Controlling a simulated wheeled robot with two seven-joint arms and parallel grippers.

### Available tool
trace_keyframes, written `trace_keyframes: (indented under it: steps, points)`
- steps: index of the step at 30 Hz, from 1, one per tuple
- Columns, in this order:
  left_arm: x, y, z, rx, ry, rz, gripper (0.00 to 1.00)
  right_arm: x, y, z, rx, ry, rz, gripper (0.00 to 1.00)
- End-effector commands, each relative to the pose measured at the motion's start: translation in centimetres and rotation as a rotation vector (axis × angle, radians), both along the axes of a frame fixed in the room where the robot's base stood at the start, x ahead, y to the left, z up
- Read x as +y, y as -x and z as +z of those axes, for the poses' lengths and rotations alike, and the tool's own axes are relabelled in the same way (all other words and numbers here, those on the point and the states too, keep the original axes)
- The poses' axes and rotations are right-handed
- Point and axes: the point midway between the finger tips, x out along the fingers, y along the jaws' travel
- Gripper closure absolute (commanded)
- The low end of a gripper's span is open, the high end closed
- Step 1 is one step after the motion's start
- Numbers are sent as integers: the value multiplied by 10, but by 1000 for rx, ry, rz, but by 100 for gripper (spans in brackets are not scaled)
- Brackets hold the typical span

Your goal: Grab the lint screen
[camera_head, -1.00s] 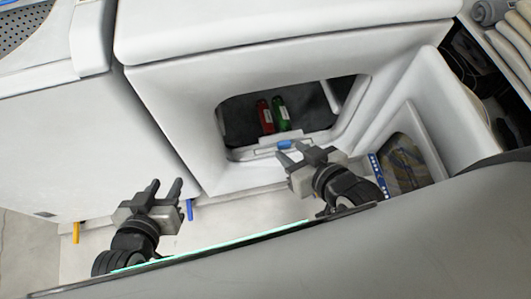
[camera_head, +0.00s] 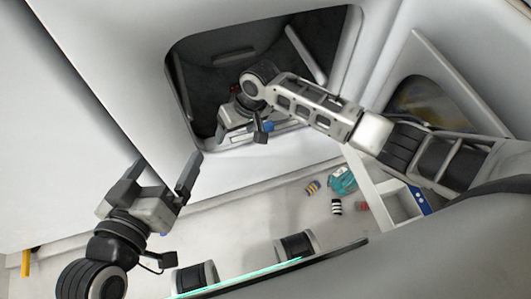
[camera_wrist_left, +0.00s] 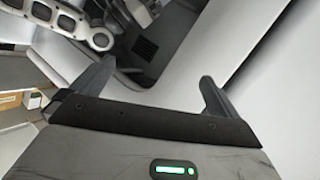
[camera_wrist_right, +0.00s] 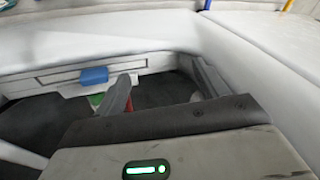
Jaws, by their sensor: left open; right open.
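The lint screen sits in the lower lip of the dryer opening, and its blue handle (camera_head: 268,126) shows just right of my right gripper. In the right wrist view the blue handle (camera_wrist_right: 93,75) stands out from a grey slotted strip, up and left of the left finger. My right gripper (camera_head: 239,132) is open and empty, inside the dryer mouth at the lip; its fingers also show in the right wrist view (camera_wrist_right: 160,88). My arm hides part of the lip in the head view. My left gripper (camera_head: 161,168) is open and empty in front of the dryer's lower left.
Green (camera_wrist_right: 96,100) and red (camera_wrist_right: 129,104) items lie inside the drum, partly hidden by my right finger. Several small items, including a teal one (camera_head: 342,181), lie on the floor.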

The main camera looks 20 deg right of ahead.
Motion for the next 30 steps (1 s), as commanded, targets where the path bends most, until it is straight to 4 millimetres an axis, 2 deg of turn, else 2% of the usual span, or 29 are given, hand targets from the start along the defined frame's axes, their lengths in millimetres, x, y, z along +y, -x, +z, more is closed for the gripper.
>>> trace_keyframes:
  steps: [1,3,6,10,14,20,24,30]
  points:
    - [-4,0,-22,-18,25,-10,0,-20,-24,-16,27,68,-30,27]
    - [-8,0,-26,-35,55,-22,0,-44,-43,-12,79,141,-78,27]
    - [-12,1,-29,-52,88,-37,0,-72,-62,0,129,218,-147,27]
    - [-15,2,-29,-64,113,-48,0,-94,-75,14,168,271,-209,27]
    - [-17,3,-28,-76,147,-53,0,-101,-77,8,182,287,-230,27]
    - [-21,3,-23,-94,248,-64,0,-100,-77,-29,181,287,-229,27]
    - [-17,-8,-6,-232,202,-62,0,-100,-77,-42,180,286,-228,27]
    - [-15,-14,7,-346,167,-60,0,-99,-76,-54,178,285,-227,27]
